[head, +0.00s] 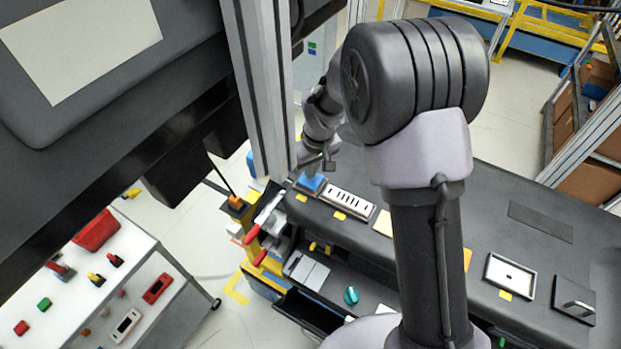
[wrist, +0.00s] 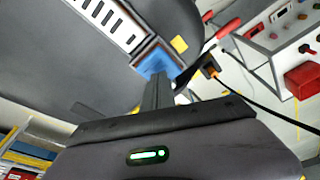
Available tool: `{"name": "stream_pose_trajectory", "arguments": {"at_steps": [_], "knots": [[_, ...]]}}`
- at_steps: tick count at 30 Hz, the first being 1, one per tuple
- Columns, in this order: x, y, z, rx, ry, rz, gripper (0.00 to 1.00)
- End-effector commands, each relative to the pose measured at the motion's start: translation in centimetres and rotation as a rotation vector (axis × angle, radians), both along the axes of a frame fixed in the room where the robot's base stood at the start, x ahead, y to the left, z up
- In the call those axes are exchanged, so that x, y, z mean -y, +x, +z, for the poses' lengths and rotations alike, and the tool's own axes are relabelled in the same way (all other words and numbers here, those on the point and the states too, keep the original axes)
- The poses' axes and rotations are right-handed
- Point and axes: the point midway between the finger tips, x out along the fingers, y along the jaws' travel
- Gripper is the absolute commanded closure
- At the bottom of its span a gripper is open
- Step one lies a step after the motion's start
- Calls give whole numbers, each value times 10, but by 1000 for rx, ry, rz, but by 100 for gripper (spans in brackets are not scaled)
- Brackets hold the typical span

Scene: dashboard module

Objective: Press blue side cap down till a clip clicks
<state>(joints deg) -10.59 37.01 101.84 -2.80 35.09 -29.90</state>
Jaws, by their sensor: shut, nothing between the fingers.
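The blue side cap (head: 311,182) sits at the left end of the dark dashboard module (head: 450,215) in the head view. It also shows in the wrist view (wrist: 157,58) as a blue block in a pale frame. My gripper (head: 318,163) is right above the cap in the head view. In the wrist view my gripper (wrist: 158,76) is shut and empty, its tips at the cap's near edge. I cannot tell whether the tips touch the cap. The fingers hide part of the cap. No clip is visible.
A white slotted vent (head: 348,203) lies beside the cap, with yellow tags nearby. A grey column stands close to the left of my wrist. Red-handled tools (head: 254,234) hang near the module's left end. A white cart (head: 105,290) stands at lower left.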

Motion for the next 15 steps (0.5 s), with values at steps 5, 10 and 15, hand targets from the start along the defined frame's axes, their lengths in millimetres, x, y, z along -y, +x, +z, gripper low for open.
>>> {"name": "stream_pose_trajectory", "arguments": {"at_steps": [5,10,15], "knots": [[0,0,-3,0,0,0,100],[0,0,-6,0,0,0,100],[0,0,-8,0,0,0,100]]}}
